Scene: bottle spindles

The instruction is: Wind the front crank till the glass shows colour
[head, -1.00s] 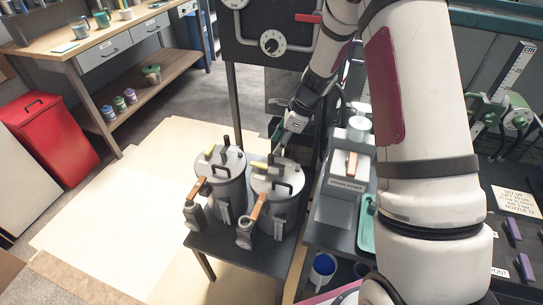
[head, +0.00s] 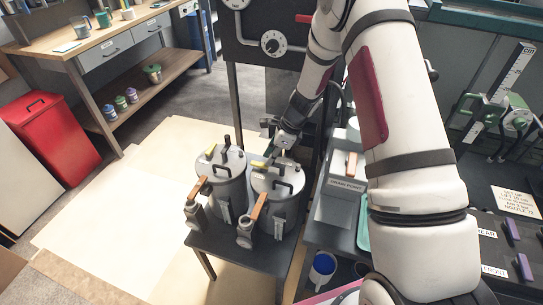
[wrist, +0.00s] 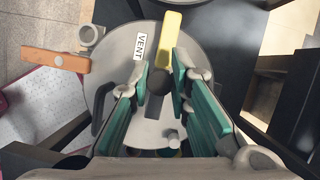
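My gripper (head: 275,148) is over the lid of the right-hand of two grey steel pots (head: 278,210). In the wrist view my gripper (wrist: 168,75) has its teal fingers apart, one on each side of a dark post on the lid (wrist: 120,65). A yellow lever (wrist: 169,38) lies beside a VENT label. I cannot tell whether a finger touches the post. Green crank mechanisms (head: 515,118) stand at the right beside a white scale (head: 511,70). A FRONT label (head: 495,271) lies near a purple handle (head: 525,267). No coloured glass can be made out.
The left pot (head: 217,188) stands close beside, with an orange-handled tap; both are on a dark stand (head: 250,255). A DRAIN POINT box (head: 342,195) is to the right. A dial panel (head: 270,42) rises behind. A red bin (head: 48,140) and a wooden bench are left; the floor between is clear.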

